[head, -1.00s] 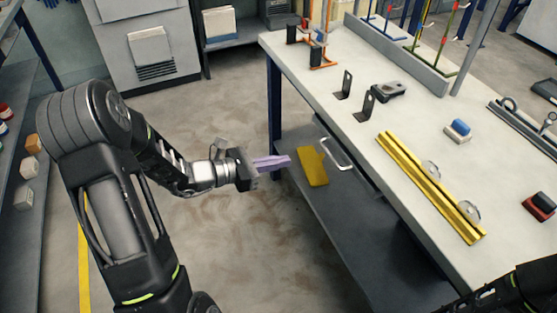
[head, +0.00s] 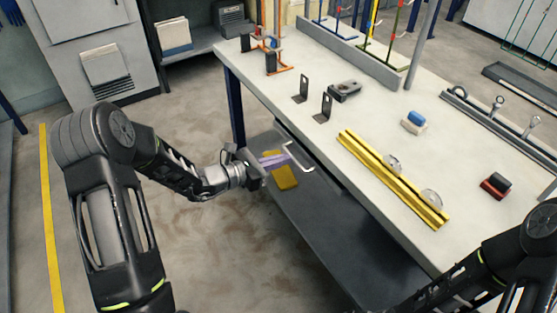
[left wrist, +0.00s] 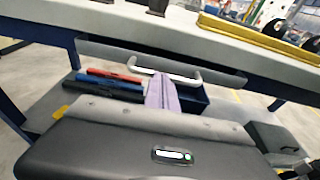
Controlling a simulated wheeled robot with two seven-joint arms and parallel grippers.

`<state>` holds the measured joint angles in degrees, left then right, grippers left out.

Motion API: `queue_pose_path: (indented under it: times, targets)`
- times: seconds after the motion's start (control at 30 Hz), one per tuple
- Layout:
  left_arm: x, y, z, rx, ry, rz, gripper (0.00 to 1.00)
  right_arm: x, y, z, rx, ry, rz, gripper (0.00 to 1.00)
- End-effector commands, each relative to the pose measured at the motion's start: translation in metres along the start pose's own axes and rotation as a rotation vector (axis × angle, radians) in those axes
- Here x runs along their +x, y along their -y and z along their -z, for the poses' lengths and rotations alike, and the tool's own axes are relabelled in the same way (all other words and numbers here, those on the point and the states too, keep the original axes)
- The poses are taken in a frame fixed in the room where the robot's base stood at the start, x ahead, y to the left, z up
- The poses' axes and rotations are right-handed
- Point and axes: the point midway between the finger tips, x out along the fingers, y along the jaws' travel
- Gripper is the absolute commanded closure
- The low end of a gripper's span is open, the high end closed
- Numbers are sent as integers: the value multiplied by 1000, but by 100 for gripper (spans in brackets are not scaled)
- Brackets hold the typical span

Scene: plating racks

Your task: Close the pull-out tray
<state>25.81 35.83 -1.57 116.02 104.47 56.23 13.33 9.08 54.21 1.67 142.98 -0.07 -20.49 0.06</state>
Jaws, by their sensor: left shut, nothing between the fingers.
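The pull-out tray (left wrist: 110,50) sits under the worktop, with a dark gap showing behind its grey front in the left wrist view, so it stands partly out. Its pale bar handle (head: 299,158) sticks out from the front and also shows in the left wrist view (left wrist: 150,63). My left gripper (head: 286,158) has purple fingers, shut and empty, pointing at the tray front. In the left wrist view the fingertips (left wrist: 161,78) overlap the handle's middle; I cannot tell whether they touch it. My right arm enters at lower right in the head view; its gripper is out of view.
The worktop (head: 290,115) carries black brackets (head: 324,107), a yellow rail (head: 390,180) and small parts. A lower shelf (head: 330,235) holds a yellow object (head: 284,178). A blue bin (left wrist: 193,97) stands below the tray. The floor left of the table is open.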

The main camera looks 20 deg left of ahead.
Motion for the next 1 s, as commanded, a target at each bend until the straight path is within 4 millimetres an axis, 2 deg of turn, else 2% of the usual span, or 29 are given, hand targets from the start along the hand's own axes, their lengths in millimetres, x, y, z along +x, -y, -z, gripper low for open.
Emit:
queue_pose_path:
  times: [0.13, 0.3, 0.4, 0.8, 1.0]
  targets:
    - [6, 0, 1, 2, 0, 1, 100, 4, -2, 0, 0, 0, 0, 100]
    - [31, 1, -3, 3, 2, 2, 100, 16, -6, 0, 0, -1, 0, 100]
    - [38, 1, -7, 0, 0, 1, 100, 17, -7, 0, 0, -1, 0, 100]
    - [38, 0, -11, 1, 5, 2, 100, 15, -6, 0, 0, -1, 0, 100]
    - [29, -6, -14, 2, 4, 2, 100, 12, -5, 0, 0, -1, 0, 100]
